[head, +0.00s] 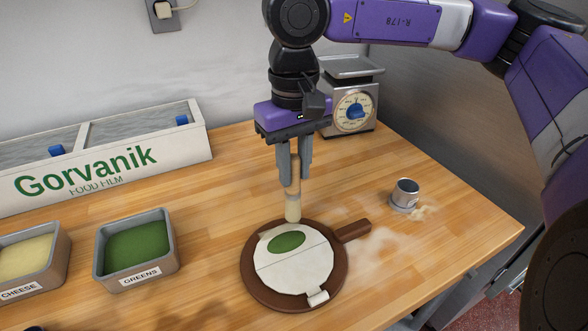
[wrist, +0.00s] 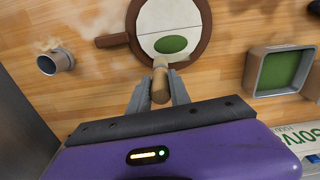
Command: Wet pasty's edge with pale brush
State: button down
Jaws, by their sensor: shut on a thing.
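My gripper (head: 294,168) points down and is shut on the pale brush (head: 293,208), which hangs upright with its bristles down. The brush handle (wrist: 160,88) also shows between the fingers in the wrist view. The pasty (head: 293,268) is a flat white dough disc with a line across it and an oval of green filling (head: 287,242) on its far half. It lies open on a round brown board (head: 249,282). The brush tip is at the far edge of dough and board; I cannot tell whether it touches.
A small metal cup (head: 405,192) stands right of the board, with floury patches around it. Bins of greens (head: 137,248) and cheese (head: 28,255) stand left. A film box (head: 110,155) and dial scale (head: 354,108) stand behind. The board's handle (head: 354,231) points right.

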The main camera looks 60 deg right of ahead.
notch_tip(320, 180, up, 6)
jog(key=shift+f+p, duration=0.1)
jog(key=shift+p, duration=1.15)
